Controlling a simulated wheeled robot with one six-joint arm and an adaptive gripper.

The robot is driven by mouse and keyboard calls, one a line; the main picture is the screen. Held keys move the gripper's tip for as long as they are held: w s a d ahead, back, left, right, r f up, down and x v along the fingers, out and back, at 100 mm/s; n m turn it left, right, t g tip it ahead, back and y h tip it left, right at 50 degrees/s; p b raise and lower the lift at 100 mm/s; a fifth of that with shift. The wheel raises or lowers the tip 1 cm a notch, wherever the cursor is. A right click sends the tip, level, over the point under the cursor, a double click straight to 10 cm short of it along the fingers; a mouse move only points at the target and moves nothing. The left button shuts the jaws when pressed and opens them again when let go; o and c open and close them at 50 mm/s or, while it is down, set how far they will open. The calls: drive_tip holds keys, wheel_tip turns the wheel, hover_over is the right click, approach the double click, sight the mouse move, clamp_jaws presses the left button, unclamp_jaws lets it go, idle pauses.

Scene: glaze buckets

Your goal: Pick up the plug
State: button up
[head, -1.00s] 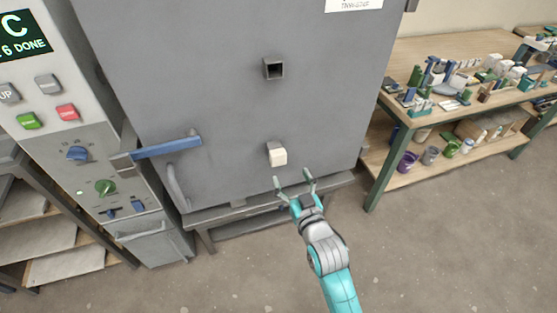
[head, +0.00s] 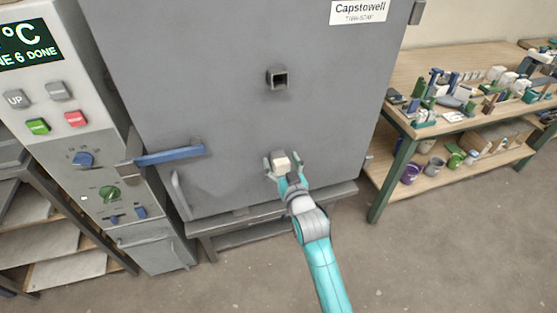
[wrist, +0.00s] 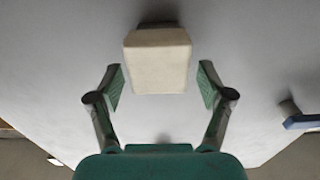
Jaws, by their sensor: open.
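The plug (head: 280,160) is a cream-white block sticking out of the lower part of the grey kiln door. In the wrist view the plug (wrist: 157,60) shows upper middle, ahead of and between the fingers. My gripper (head: 281,166) is at the plug, with a finger on either side of it. In the wrist view my gripper (wrist: 160,85) is open, and a gap shows between each green finger pad and the plug. The plug's far end, at the door, is mostly hidden.
The kiln door (head: 230,120) has an empty square port (head: 277,78) above the plug and a blue latch handle (head: 168,155) to the left. A control panel (head: 75,140) stands at left. A workbench (head: 420,128) with many small items stands at right. The floor in front is clear.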

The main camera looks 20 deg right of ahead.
drive_tip(key=shift+w, duration=0.75)
drive_tip(key=shift+c, duration=0.2)
drive_tip(key=c, duration=1.3)
drive_tip(key=shift+s+r, duration=0.1)
drive_tip(key=shift+s, duration=0.05)
drive_tip(key=s, duration=1.7)
drive_tip(key=shift+s, duration=0.4)
drive_tip(key=shift+s, duration=0.1)
drive_tip(key=shift+s, duration=4.15)
